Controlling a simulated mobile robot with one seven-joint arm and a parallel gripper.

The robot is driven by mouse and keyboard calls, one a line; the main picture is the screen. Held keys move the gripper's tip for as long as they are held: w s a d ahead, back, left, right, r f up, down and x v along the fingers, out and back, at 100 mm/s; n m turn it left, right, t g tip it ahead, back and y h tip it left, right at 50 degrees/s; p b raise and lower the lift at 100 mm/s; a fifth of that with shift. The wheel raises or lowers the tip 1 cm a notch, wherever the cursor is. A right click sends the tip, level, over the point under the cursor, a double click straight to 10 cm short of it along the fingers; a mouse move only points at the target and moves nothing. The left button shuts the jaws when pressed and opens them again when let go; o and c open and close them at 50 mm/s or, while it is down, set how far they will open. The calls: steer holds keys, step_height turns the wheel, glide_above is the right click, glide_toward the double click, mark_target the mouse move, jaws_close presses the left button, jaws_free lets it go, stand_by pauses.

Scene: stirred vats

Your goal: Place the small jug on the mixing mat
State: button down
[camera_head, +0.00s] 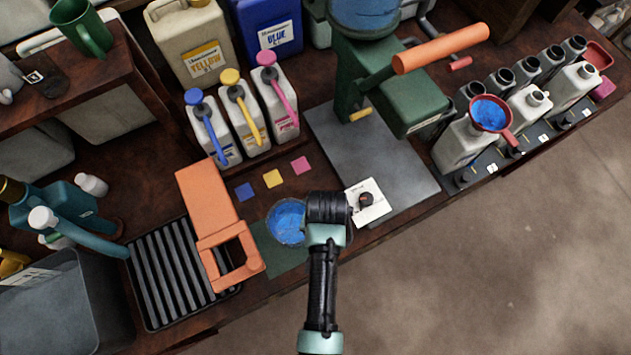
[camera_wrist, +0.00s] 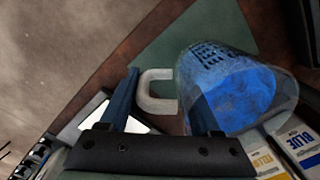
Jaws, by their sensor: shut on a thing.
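The small jug (camera_head: 286,224) is clear and holds blue liquid. It also shows in the wrist view (camera_wrist: 245,88), with its pale handle (camera_wrist: 157,90) between the fingers. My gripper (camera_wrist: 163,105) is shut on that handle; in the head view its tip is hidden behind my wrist. The mixing mat (camera_head: 284,263) is a flat dark green sheet near the table's front edge, and it also shows in the wrist view (camera_wrist: 170,45). The jug overlaps the mat's far right part in the picture. I cannot tell whether its base touches the mat.
An orange frame (camera_head: 205,205) and a black ribbed tray (camera_head: 165,272) stand left of the mat. Blue, yellow and pink squares (camera_head: 272,178) lie behind it. A white card with a dark knob (camera_head: 370,210) and a green press (camera_head: 390,90) are to the right.

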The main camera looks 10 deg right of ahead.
steer(key=shift+w+f, duration=0.1)
steer(key=shift+f, duration=2.35)
steer(key=shift+b, duration=0.3)
steer(key=shift+c, duration=0.5)
jaws_free()
